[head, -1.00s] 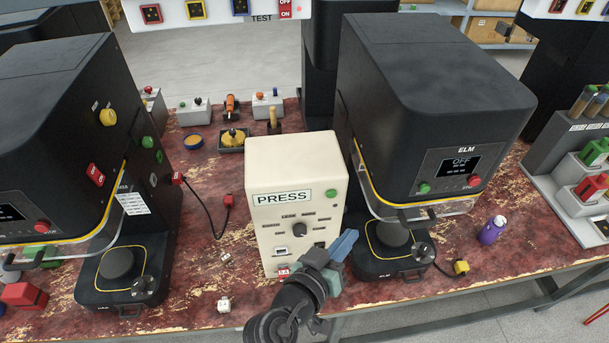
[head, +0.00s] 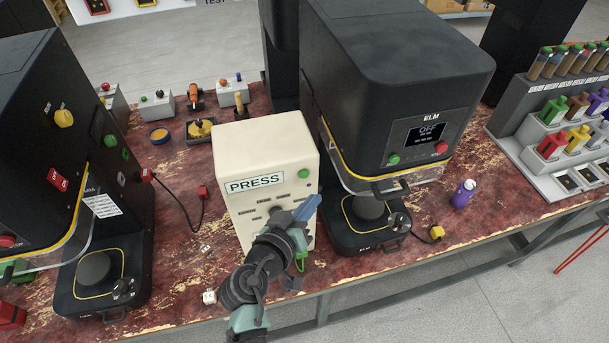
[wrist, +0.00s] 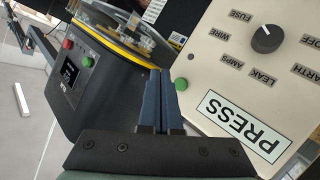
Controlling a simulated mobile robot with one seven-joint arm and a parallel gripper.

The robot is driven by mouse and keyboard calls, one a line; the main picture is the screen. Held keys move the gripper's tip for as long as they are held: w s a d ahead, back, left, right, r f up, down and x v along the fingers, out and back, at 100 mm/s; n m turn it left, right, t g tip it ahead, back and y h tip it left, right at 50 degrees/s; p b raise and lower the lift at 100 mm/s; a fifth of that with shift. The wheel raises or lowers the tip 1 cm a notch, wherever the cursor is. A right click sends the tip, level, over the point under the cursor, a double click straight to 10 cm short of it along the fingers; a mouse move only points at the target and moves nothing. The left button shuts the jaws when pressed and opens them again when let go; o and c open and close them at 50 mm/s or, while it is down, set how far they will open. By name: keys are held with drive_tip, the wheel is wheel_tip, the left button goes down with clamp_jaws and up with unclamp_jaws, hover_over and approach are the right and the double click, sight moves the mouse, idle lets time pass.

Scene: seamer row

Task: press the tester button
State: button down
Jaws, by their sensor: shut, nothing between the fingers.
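The tester is a cream box (head: 262,150) with a PRESS label, standing on the worn red bench. Its green button (head: 304,174) is at the upper right of the front face. In the wrist view the tester's panel (wrist: 215,70) fills the right side, with the green button (wrist: 181,84) just right of my fingers. My gripper (head: 314,200) is shut and empty, its blue fingers slightly below and right of the button in the head view. In the wrist view the shut fingertips (wrist: 160,72) lie beside the button; I cannot tell the depth gap. My arm hides the tester's lower front.
A black ELM machine (head: 400,80) stands close right of the tester, with its clear guard (head: 390,182) near my fingers. Another black machine (head: 60,130) is at the left. A purple bottle (head: 463,194) and a yellow plug (head: 436,232) are at the right.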

sight(313, 172)
drive_tip(key=shift+w+a+b, duration=0.3)
drive_tip(key=shift+w+b, duration=0.15)
drive_tip(key=shift+w, duration=0.45)
drive_tip(key=shift+w+a+b, duration=0.3)
drive_tip(key=shift+w+b, duration=0.15)
drive_tip(key=shift+w, duration=0.4)
drive_tip(key=shift+w, duration=0.1)
idle(0.6)
drive_tip(key=shift+w+a+b, duration=0.1)
drive_tip(key=shift+w+b, duration=0.2)
drive_tip(key=shift+b, duration=0.15)
drive_tip(key=shift+w+a+b, duration=0.15)
drive_tip(key=shift+w+b, duration=0.25)
idle(0.5)
idle(0.4)
drive_tip(key=shift+s+d, duration=0.25)
drive_tip(key=shift+s, duration=0.55)
